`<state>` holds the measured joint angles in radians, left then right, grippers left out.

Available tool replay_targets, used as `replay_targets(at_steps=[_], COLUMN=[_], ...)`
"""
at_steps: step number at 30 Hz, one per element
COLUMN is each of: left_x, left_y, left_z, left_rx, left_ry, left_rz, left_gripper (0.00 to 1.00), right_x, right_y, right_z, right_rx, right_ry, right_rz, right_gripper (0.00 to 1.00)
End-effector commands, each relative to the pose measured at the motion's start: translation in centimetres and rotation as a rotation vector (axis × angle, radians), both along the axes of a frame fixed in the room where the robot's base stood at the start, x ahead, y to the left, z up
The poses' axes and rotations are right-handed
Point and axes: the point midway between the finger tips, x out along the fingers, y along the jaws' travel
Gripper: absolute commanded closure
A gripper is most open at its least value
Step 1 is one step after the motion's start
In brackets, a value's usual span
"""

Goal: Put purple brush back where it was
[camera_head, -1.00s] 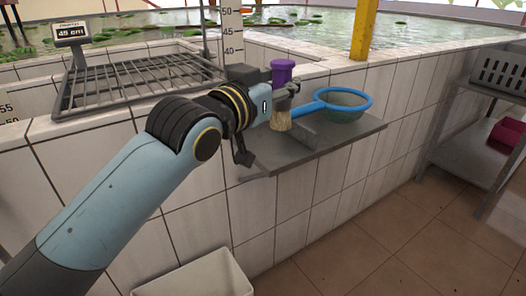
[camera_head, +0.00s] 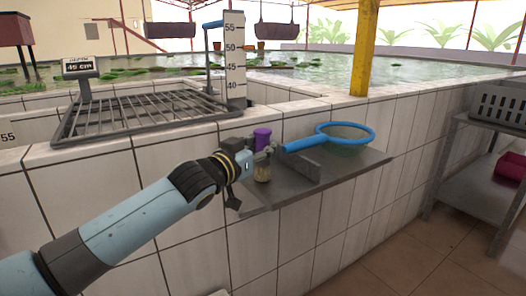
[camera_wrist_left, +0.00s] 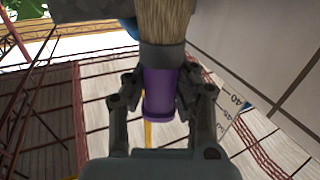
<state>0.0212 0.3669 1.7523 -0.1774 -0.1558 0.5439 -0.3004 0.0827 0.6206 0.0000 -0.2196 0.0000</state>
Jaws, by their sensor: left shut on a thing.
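The purple brush (camera_head: 262,138) has a purple handle and pale bristles that point down. My left gripper (camera_head: 266,151) is shut on it and holds it upright over the left part of the grey wall shelf (camera_head: 335,171). I cannot tell whether the bristles touch the shelf. In the left wrist view the brush's purple handle (camera_wrist_left: 158,92) sits between the fingers of my left gripper (camera_wrist_left: 158,80), with the bristles at the top of the picture. My right gripper is not in view.
A blue-rimmed net (camera_head: 371,136) lies on the shelf, its handle reaching towards the brush. A low grey upright piece (camera_head: 302,168) stands on the shelf beside the brush. A wire rack (camera_head: 140,112) is on the tiled ledge. A metal rack (camera_head: 470,170) stands at right.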

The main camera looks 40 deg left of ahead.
Motion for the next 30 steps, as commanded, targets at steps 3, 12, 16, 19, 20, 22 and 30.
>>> replay_targets(at_steps=[3,12,16,19,20,22,30], left_x=[0.0,0.0,0.0,0.0,0.0,0.0,-1.4], left_y=[0.0,0.0,0.0,0.0,0.0,0.0,0.0], left_z=[-0.1,-0.4,-0.4,-0.4,-0.4,-0.4,-0.4], left_rx=[0.001,0.002,0.002,0.002,0.001,0.001,0.007], left_ry=[-0.003,-0.002,-0.002,-0.002,-0.002,-0.002,0.002], left_rz=[-0.001,-0.001,-0.001,-0.001,-0.001,-0.001,-0.001], left_gripper=[1.00,0.72,0.55,0.53,0.53,0.53,0.53], right_x=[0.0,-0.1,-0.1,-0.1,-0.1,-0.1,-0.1], right_y=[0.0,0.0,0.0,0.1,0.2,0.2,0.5], right_z=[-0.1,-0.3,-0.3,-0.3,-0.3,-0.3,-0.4], right_rx=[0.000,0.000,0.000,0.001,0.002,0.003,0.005], right_ry=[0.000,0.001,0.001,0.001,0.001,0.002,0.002], right_rz=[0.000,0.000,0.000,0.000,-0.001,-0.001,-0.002], right_gripper=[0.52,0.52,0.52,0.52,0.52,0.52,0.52])
